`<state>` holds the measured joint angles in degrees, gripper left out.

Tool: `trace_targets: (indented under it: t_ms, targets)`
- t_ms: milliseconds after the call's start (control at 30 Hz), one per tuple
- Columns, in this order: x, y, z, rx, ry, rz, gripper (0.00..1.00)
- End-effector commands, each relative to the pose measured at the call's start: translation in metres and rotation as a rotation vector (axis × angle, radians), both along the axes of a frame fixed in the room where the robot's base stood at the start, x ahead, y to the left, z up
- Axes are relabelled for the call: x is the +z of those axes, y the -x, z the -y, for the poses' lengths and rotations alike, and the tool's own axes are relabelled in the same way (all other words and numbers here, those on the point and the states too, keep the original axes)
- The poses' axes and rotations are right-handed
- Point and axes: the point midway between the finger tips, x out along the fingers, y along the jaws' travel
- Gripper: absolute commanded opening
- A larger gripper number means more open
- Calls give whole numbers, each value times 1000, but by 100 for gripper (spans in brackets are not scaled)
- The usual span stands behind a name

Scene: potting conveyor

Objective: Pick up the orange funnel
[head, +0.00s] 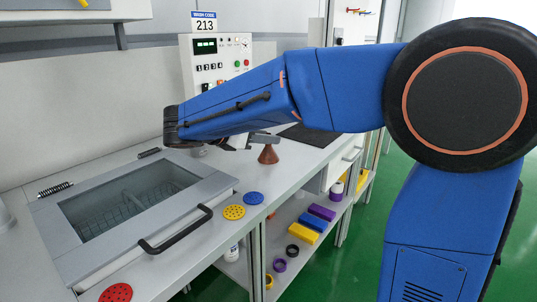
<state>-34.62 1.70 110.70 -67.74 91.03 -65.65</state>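The orange funnel (268,155) looks brownish orange and stands on the light grey worktop with its wide end down and its narrow end up. My gripper (264,139) shows only as a small grey part beneath the end of my blue arm. It is right at the top of the funnel in the picture. The arm hides most of the gripper, and I cannot tell whether its fingers are open, shut or touching the funnel.
A glass-lidded basin (130,198) with a black handle (178,238) is at left. A yellow disc (234,212), a blue disc (253,198) and a red disc (116,293) lie nearby. A control panel (208,60) stands behind. Coloured blocks (303,229) lie on the lower shelf.

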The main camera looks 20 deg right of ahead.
Motion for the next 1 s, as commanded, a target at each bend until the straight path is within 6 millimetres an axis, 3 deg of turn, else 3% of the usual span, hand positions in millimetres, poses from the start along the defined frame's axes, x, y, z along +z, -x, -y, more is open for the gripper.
trace_targets:
  t_ms: [100, 367, 500, 533, 867, 1000]
  targets:
    - [-5, -5, 12, -1, 1, 0, 36]
    - [-6, -6, 14, 0, 1, 0, 36]
    - [-6, -6, 14, 0, 1, 0, 2]
    - [-6, -6, 14, 0, 1, 0, 0]
    - [-3, -6, 14, 0, 0, 1, 0]
    - [11, -7, 14, 0, -1, 3, 0]
